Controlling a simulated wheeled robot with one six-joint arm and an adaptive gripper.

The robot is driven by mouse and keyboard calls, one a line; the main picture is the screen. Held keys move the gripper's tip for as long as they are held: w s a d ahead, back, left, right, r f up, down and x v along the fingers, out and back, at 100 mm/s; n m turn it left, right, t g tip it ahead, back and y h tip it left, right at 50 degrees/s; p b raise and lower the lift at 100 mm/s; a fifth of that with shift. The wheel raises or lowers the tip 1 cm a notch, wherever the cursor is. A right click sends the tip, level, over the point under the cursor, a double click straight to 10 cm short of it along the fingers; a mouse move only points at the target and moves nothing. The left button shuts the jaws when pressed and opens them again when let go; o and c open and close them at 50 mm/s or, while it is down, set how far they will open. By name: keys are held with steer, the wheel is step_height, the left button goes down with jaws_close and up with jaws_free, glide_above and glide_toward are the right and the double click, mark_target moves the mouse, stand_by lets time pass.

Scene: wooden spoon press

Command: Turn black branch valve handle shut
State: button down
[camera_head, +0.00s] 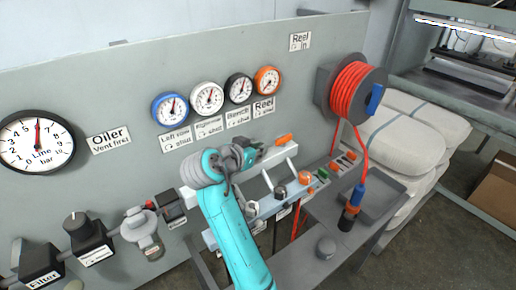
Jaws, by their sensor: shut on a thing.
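My gripper (257,153) is at the branch valve row, below the black-rimmed gauge (239,88). It is shut on a small dark part that appears to be the black branch valve handle. The gripper and my turquoise arm cover most of that handle, so its angle cannot be told. The orange valve handle (284,140) shows just to the right of my gripper, apart from it. The handles further left are hidden behind my arm.
Blue (170,107), white (207,98) and orange (268,80) gauges hang on the grey panel (130,75). A hose reel (357,92) juts out at right. A grey bench (355,238) with fittings lies below. A filter and regulator line (91,240) runs at lower left.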

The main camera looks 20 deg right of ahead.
steer(key=shift+f, duration=0.1)
steer(key=c, duration=1.2)
jaws_free()
steer(key=v, duration=1.2)
